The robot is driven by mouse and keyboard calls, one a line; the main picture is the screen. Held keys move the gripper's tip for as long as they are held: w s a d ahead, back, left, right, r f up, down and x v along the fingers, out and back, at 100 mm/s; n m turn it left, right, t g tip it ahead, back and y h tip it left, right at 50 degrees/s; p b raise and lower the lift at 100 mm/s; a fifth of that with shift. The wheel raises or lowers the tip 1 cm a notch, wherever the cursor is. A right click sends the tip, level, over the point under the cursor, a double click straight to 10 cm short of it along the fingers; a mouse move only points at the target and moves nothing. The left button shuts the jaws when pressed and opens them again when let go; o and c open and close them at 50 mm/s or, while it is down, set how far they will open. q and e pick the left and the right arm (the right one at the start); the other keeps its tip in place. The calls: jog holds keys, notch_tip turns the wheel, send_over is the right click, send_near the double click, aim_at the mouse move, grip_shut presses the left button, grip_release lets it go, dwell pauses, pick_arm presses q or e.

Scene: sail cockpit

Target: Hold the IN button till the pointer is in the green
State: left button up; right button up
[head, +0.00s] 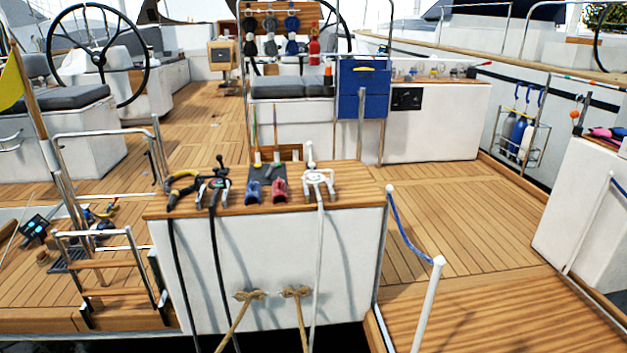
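I cannot make out an IN button, a pointer or a green zone at this size. A small black panel (407,98) is set in the front of the white cabinet right of the blue drawers. Its markings are too small to read. A dark device with lit cyan patches (36,231) is on the deck at the far left, and I cannot tell what it is. Neither of my grippers shows in the head view.
A white locker with a wooden top (350,192) stands in the middle, carrying winch-like gear and ropes. Blue drawers (361,95) stand behind it. A steering wheel (98,57) is at back left. A white post (428,305) with a blue rope stands front right. Teak deck (440,200) is clear at right.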

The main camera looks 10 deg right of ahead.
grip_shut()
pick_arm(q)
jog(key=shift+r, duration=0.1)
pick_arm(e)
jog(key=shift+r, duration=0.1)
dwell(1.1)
pick_arm(q)
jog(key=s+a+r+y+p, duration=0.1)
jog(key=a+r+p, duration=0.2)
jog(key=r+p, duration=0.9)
jog(key=p, duration=0.6)
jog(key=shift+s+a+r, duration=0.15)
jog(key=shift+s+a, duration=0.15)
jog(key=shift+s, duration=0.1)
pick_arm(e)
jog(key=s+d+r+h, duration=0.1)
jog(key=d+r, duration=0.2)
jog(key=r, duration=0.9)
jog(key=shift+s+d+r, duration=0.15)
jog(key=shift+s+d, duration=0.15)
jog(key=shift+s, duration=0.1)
